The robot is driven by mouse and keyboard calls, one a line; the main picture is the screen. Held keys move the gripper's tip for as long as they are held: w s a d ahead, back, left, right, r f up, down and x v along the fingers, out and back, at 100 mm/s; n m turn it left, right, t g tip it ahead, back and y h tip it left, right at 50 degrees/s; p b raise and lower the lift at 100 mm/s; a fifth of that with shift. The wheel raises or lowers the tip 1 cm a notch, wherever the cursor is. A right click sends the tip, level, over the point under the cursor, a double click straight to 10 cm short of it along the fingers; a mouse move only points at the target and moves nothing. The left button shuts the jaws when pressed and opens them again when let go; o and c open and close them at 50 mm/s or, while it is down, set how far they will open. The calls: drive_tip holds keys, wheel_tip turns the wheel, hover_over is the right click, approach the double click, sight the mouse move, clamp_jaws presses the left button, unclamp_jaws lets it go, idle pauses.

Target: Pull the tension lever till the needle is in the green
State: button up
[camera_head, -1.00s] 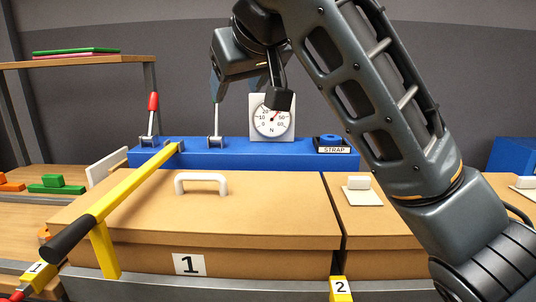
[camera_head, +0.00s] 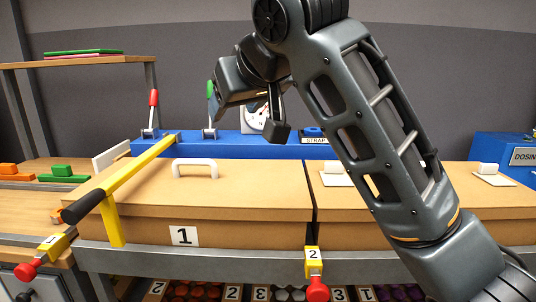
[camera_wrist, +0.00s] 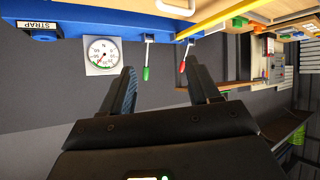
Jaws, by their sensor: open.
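Two upright levers stand on the blue beam (camera_head: 230,151) at the back of the bench. One has a red grip (camera_head: 153,97), which also shows in the wrist view (camera_wrist: 183,66). The other has a green grip (camera_head: 210,89), seen in the wrist view too (camera_wrist: 147,73). My gripper (camera_wrist: 162,72) is open and empty, with the green grip between its spread fingers in the picture; contact is not visible. The white dial (camera_wrist: 102,55) is beside the green lever; my arm partly hides it in the head view (camera_head: 249,117).
A blue knob by the STRAP label (camera_head: 315,140) sits on the beam. A yellow bar with a black grip (camera_head: 82,207) crosses the wooden lid (camera_head: 240,195), which has a white handle (camera_head: 195,163). A blue box (camera_head: 500,150) stands at the right.

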drive_tip(key=s+d+f+m+t, duration=0.1)
drive_tip(key=s+d+f+m, duration=0.3)
drive_tip(key=f, duration=0.6)
drive_tip(key=s+d+f+m+t, duration=0.1)
drive_tip(key=s+d+f, duration=0.1)
drive_tip(key=s+f, duration=0.6)
drive_tip(key=s+d+f+m+t, duration=0.1)
drive_tip(key=s+d+f+m, duration=0.2)
drive_tip(key=f, duration=1)
drive_tip(key=s+d+f+t+h+p, duration=0.1)
drive_tip(key=s+d+f+h, duration=0.3)
drive_tip(key=s, duration=0.6)
drive_tip(key=s+d+f+t, duration=0.1)
drive_tip(key=s+d, duration=0.6)
drive_tip(key=s, duration=0.2)
drive_tip(key=s+d+r, duration=0.2)
drive_tip(key=s+d, duration=0.1)
drive_tip(key=s, duration=0.4)
drive_tip(key=s+d+r+n+h, duration=0.1)
drive_tip(key=s+d+r, duration=0.2)
drive_tip(key=s, duration=0.5)
drive_tip(key=shift+s+d+r, duration=0.15)
drive_tip(key=shift+s+d, duration=0.05)
drive_tip(key=shift+d, duration=0.15)
